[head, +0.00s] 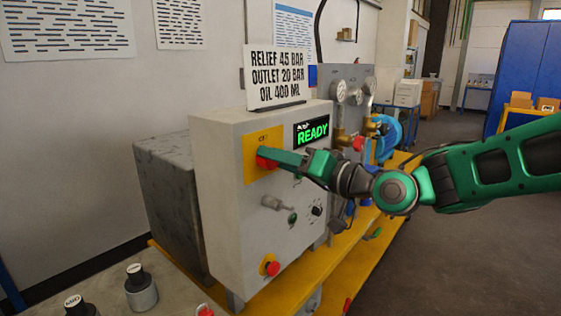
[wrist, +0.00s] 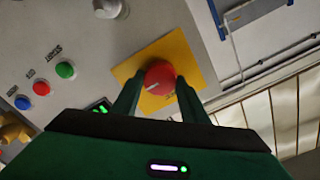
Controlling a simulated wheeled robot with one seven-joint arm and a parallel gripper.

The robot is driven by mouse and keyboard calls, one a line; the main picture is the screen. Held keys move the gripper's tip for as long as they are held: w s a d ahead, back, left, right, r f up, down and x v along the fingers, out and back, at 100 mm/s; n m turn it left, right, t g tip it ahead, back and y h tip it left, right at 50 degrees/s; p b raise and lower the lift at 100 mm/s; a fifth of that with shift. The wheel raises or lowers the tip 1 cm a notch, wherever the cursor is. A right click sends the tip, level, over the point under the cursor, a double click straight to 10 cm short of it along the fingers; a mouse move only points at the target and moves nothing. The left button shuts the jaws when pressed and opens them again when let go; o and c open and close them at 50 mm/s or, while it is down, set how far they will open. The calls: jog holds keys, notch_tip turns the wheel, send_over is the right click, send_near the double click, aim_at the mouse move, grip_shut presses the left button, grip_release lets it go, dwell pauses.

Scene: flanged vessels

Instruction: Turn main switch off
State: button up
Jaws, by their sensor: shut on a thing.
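The main switch is a red rotary knob (head: 263,162) on a yellow plate (head: 258,142), high on the front of the grey control box (head: 232,215). My gripper (head: 272,157) reaches it from the right and is shut on the knob. In the wrist view, the red knob (wrist: 160,74) sits between the two fingertips, one on each side, with the yellow plate (wrist: 190,52) behind. A white mark on the knob's face points toward the left finger. Lettering on the plate is partly hidden. The green display (head: 312,131) beside the switch reads READY.
Below the switch are a metal handle (head: 271,203), a black knob (head: 316,211) and a red stop button on yellow (head: 271,267). A sign (head: 277,77) stands on the box. Gauges (head: 339,91) and brass fittings lie behind my wrist. The floor at right is open.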

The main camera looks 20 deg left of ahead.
jog(key=shift+w+d+f, duration=0.1)
jog(key=shift+f, duration=0.05)
jog(key=n, duration=0.8)
jog(key=shift+n, duration=0.3)
jog(key=n, duration=0.4)
jog(key=shift+f+n, duration=0.1)
jog(key=shift+n, duration=0.2)
jog(key=n, duration=0.4)
jog(key=shift+f, duration=0.1)
jog(key=shift+n, duration=0.3)
jog(key=o, duration=1.1)
jog(key=shift+c, duration=0.2)
jog(key=shift+s, duration=0.2)
jog(key=v, duration=1)
jog(key=shift+d, duration=0.3)
